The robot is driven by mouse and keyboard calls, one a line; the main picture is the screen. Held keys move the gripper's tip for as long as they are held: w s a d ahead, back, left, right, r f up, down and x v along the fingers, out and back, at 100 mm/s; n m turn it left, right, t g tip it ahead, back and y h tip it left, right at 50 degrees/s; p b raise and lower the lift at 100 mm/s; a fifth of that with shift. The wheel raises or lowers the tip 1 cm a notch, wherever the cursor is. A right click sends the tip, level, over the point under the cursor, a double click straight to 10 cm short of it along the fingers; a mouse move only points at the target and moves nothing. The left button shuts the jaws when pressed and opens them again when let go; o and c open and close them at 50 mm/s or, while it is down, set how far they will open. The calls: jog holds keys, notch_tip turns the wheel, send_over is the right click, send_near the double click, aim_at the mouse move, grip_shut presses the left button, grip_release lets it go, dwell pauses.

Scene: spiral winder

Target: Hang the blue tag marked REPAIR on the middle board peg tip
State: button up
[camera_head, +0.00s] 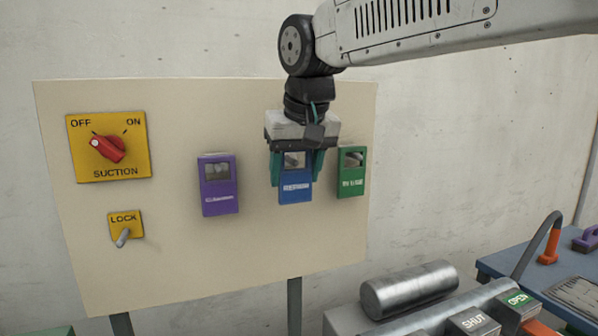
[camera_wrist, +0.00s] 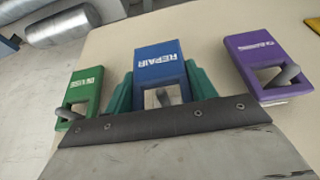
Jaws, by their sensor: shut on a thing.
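I cannot tell how far the peg passes through the window. My gripper hides part of the tag's window end.
A purple tag (camera_head: 219,184) hangs on the peg to the left and a green tag (camera_head: 351,172) on the peg to the right, both close by. The board (camera_head: 200,265) also carries a yellow SUCTION switch (camera_head: 108,147) and a LOCK lever (camera_head: 124,229). A metal roll (camera_head: 409,290) lies below right.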

jog(key=shift+w+a+f, duration=0.1)
jog(key=shift+w+a, duration=0.1)
jog(key=shift+w, duration=0.6)
jog(key=shift+w+a+f, duration=0.15)
jog(key=shift+w+f, duration=0.25)
jog(key=shift+w, duration=0.1)
jog(key=o, duration=1.1)
jog(key=shift+c, duration=0.2)
